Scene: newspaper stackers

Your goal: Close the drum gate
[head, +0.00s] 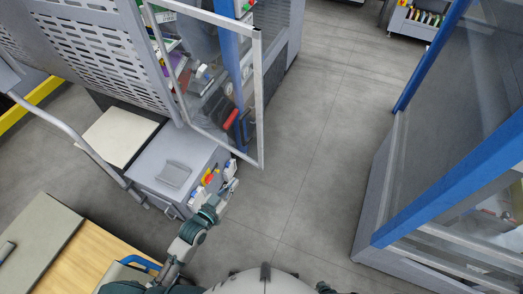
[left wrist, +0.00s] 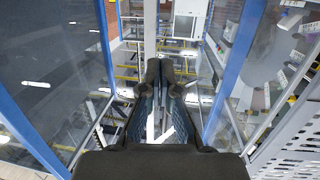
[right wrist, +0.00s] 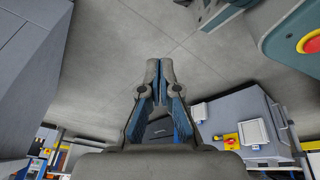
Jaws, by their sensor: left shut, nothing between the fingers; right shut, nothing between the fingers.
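The drum gate (head: 259,100) is a clear panel in a light metal frame, at the upper middle of the head view. It appears to stand swung out from the grey machine, with the machine's inside and a blue post showing through it. My left gripper (head: 231,184) is just below the gate's lower right corner in the picture, beside a grey cabinet; I see no clear contact. In the left wrist view its fingers (left wrist: 162,70) are shut and empty. My right gripper (right wrist: 160,66) is shut and empty over grey floor in the right wrist view.
The grey cabinet (head: 180,150) with a red and yellow switch (head: 209,176) stands below the gate. A wooden-topped table (head: 80,262) is at lower left. A blue-framed glass enclosure (head: 450,150) stands at right. Bare floor (head: 310,150) lies between the machines.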

